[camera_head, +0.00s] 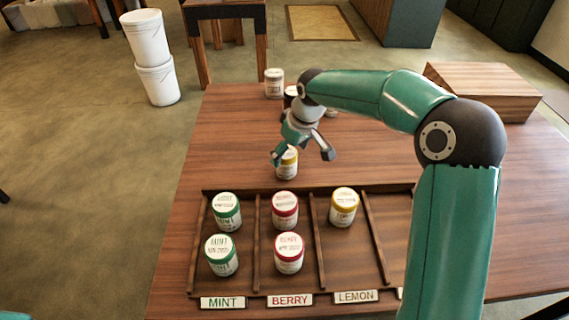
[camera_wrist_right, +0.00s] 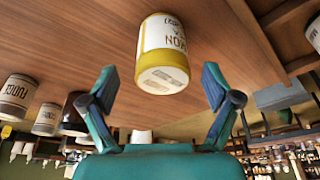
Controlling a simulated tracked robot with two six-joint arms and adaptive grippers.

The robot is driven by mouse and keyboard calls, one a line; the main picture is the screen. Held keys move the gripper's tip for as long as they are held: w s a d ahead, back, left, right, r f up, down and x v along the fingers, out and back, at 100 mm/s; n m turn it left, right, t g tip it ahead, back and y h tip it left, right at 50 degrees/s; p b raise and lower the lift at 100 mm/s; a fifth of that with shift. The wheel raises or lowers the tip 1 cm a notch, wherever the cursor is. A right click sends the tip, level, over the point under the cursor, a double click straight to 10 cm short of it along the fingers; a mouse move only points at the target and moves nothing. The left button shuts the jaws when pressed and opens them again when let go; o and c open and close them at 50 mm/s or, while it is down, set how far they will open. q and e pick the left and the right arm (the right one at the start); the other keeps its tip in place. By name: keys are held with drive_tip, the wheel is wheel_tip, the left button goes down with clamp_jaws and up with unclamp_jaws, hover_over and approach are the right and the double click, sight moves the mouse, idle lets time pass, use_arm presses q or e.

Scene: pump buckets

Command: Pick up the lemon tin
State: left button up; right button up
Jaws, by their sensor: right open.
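The lemon tin (camera_head: 287,165), white with a yellow lid, stands on the wooden table just behind the sorting tray. It also shows in the right wrist view (camera_wrist_right: 163,45), where its label is partly readable. My right gripper (camera_head: 302,155) is open and empty above the tin, with its fingers spread. In the wrist view the tin is ahead of the open fingers (camera_wrist_right: 160,80), roughly centred between them and apart from both. Another yellow-lidded tin (camera_head: 344,207) stands in the tray's lemon lane. My left gripper is not in view.
The tray (camera_head: 310,190) has lanes labelled mint, berry and lemon; green-lidded tins (camera_head: 226,211) and red-lidded tins (camera_head: 285,210) stand in theirs. My right arm covers its right end. More tins (camera_head: 274,83) stand behind the gripper. A wooden box (camera_head: 482,90) sits back right.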

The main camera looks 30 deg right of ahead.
sight(284, 163)
drive_tip(key=x, duration=0.5)
drive_tip(key=shift+w+a+f, duration=0.15)
drive_tip(key=shift+f, duration=0.1)
drive_tip(key=c, duration=1.3)
drive_tip(key=shift+r, duration=0.15)
drive_tip(key=shift+c, duration=0.2)
